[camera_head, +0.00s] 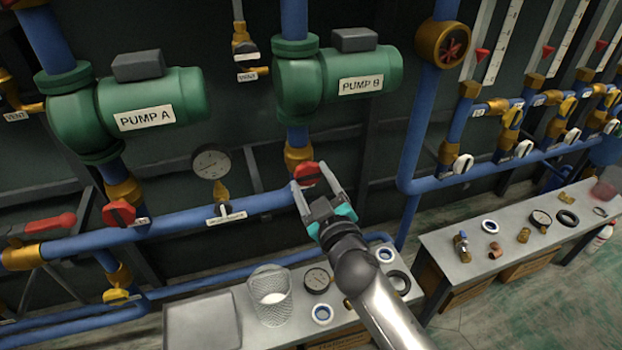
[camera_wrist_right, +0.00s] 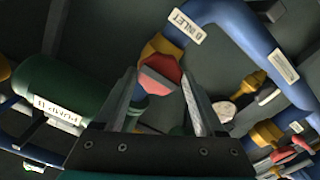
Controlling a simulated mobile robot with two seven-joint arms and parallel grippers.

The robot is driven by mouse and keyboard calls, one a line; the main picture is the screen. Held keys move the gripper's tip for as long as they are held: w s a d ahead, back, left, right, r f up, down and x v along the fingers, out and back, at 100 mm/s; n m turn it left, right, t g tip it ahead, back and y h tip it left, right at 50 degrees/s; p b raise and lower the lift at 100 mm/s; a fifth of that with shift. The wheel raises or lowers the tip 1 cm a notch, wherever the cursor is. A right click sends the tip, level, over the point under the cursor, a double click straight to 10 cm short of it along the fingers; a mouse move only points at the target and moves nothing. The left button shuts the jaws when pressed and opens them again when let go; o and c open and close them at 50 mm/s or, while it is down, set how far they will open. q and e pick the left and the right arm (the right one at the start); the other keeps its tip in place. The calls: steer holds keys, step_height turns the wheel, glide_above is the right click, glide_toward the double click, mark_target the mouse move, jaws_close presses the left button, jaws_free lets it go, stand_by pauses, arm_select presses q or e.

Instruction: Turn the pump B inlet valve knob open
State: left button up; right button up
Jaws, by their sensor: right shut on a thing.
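The pump B inlet valve knob (camera_head: 309,174) is red and sits on a brass fitting below the green pump B (camera_head: 338,80). It also shows in the right wrist view (camera_wrist_right: 160,74), where a label reading B INLET (camera_wrist_right: 187,27) is on the blue pipe beside it. My right gripper (camera_head: 315,183) has its two fingers on either side of the knob and is shut on it. The fingers partly hide the knob's sides. My left gripper is not in view.
Pump A (camera_head: 150,104) with its red knob (camera_head: 118,213) is at the left. A pressure gauge (camera_head: 211,162) stands between the pumps' pipes. Benches with a wire cup (camera_head: 270,291), gauges and rings lie below; the right bench (camera_head: 470,262) holds loose fittings.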

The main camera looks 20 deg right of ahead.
steer(key=c, duration=0.5)
steer(key=shift+c, duration=0.2)
steer(key=n, duration=0.2)
steer(key=shift+n+p, duration=0.4)
steer(key=shift+n, duration=0.9)
steer(key=n+p, duration=0.1)
steer(key=n, duration=0.2)
steer(key=shift+n, duration=0.7)
